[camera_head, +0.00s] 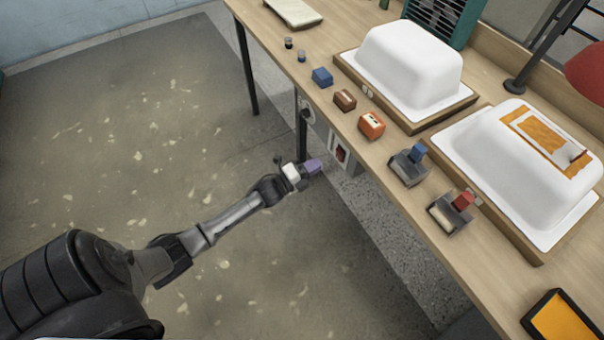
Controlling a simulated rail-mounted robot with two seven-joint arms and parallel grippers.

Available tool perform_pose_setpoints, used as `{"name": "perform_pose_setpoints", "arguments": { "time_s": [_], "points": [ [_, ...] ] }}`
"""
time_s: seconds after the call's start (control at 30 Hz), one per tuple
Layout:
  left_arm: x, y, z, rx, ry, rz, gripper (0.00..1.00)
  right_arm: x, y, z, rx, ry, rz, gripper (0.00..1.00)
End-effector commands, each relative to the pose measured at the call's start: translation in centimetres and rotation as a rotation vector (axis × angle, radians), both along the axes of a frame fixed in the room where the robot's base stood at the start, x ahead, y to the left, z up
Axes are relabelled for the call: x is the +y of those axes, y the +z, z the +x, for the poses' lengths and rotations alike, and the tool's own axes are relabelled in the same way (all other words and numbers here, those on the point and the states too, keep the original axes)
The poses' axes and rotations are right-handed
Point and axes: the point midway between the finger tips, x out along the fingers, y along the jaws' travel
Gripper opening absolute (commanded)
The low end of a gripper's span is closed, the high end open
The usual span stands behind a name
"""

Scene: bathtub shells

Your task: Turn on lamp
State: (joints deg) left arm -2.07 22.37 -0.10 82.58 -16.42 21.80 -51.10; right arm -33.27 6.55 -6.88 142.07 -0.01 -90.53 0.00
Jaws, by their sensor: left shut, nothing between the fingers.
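The lamp shows at the right edge, with a red shade (586,72) cut off by the frame and a dark arm rising from a small round base (515,86) on the table. I cannot tell whether it is lit, and I see no clear switch on it. My left gripper (314,167) has purple tips and is shut and empty. It appears in front of the table's near edge, far from the lamp and close in the picture to a grey box with a dark and red face (341,153) below the tabletop. My right gripper is not in view.
The wooden table (386,185) bears two white tub shells (412,62) (510,165) on wooden boards. Blue, brown and orange blocks (371,126) and two small tools (451,212) line its near side. An orange tray (562,318) sits lower right. The floor at left is clear.

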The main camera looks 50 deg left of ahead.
Motion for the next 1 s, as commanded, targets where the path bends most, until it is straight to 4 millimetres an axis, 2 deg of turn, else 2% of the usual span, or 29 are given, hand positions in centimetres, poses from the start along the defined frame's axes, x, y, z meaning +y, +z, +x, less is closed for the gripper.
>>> {"name": "perform_pose_setpoints", "arguments": {
  "time_s": [0.03, 0.2, 0.4, 0.6, 1.0],
  "points": [
    [-0.2, 0.0, 1.0, -0.003, 0.0, 0.0, 0.0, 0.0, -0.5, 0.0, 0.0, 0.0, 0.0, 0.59],
    [-0.6, 0.3, 3.4, -0.001, 0.0, 0.001, 0.0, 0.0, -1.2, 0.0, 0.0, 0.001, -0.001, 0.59],
    [-1.0, 0.7, 5.2, 0.0, 0.0, 0.0, 0.0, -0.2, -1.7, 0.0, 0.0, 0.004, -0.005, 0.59],
    [-1.1, 0.8, 5.9, 0.002, 0.001, -0.001, 0.0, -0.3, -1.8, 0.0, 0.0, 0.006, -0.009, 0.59],
    [-0.9, 1.1, 5.9, 0.007, 0.004, 0.001, 0.0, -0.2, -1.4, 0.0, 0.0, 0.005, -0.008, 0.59]
  ]
}}
